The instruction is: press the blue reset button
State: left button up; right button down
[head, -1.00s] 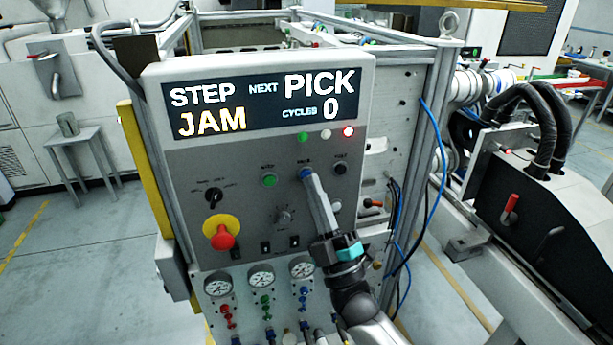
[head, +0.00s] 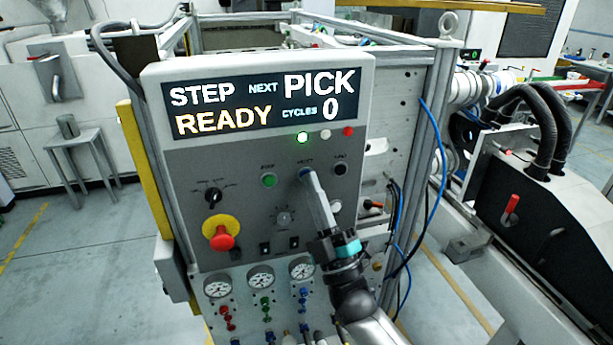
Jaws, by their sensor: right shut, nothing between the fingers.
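The blue reset button (head: 304,171) is on the grey control panel, between the green button (head: 268,180) and a black button (head: 340,169). Only a bit of its blue edge shows. My right gripper (head: 308,177) is shut and empty, its fingertips at the blue button and covering most of it. Whether they touch it or sit just off it I cannot tell. The display (head: 258,105) reads STEP, READY, NEXT PICK, CYCLES 0. The green lamp (head: 302,138) is lit, and the red lamp (head: 348,132) looks dim. My left gripper is not in view.
A red mushroom button (head: 222,238) on a yellow ring sits lower left on the panel, near a black selector (head: 213,195). Gauges (head: 261,276) and coloured valves sit below. A blue hose (head: 440,160) hangs at the right. Open floor lies left.

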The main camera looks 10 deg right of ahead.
dwell(0.3)
jog(key=shift+s+p, duration=0.45)
jog(key=shift+s, duration=0.3)
jog(key=shift+s, duration=0.1)
jog(key=s+p, duration=0.2)
jog(key=s, duration=0.3)
jog(key=shift+d, duration=0.15)
jog(key=shift+w, duration=0.1)
